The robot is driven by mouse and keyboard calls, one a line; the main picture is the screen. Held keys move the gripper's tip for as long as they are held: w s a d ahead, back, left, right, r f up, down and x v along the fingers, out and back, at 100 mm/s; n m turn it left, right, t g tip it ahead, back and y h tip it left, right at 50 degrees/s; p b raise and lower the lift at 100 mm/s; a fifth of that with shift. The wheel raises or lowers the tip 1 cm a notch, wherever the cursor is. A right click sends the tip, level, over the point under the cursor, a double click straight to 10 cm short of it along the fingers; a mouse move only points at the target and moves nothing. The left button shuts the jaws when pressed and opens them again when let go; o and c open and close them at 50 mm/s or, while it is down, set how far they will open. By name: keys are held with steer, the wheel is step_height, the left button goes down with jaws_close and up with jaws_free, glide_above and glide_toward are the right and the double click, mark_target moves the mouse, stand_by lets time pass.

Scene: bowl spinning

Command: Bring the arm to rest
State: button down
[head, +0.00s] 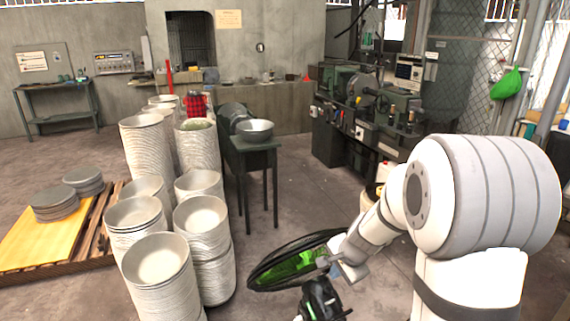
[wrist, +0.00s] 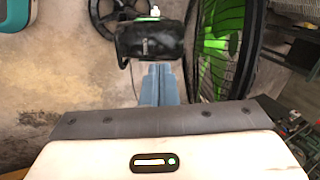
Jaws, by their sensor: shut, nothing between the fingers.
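My gripper (head: 345,271) is at the lower middle of the head view, at the end of my white arm, which reaches in from the right. In the wrist view its blue-grey fingers (wrist: 160,84) are together, with nothing between them. A dark-rimmed wheel with a bright green inside shows close beside the fingers in both views. I cannot tell if it is part of my own body, or if the fingers touch it.
Tall stacks of pale bowls (head: 160,262) stand left of centre. A pallet (head: 45,240) with grey discs is at left. Machines (head: 355,106) stand behind. Floor (head: 315,190) between table and arm is clear.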

steer(key=s+r+n+g+h, duration=0.1)
steer(key=s+r+n, duration=0.4)
steer(key=s, duration=0.7)
steer(key=s+a+r+n+h, duration=0.1)
steer(key=s+r+n, duration=0.5)
steer(key=s, duration=0.6)
steer(key=shift+a+r+n+g, duration=0.2)
steer(key=shift+n+g, duration=0.2)
steer(key=shift+n, duration=0.3)
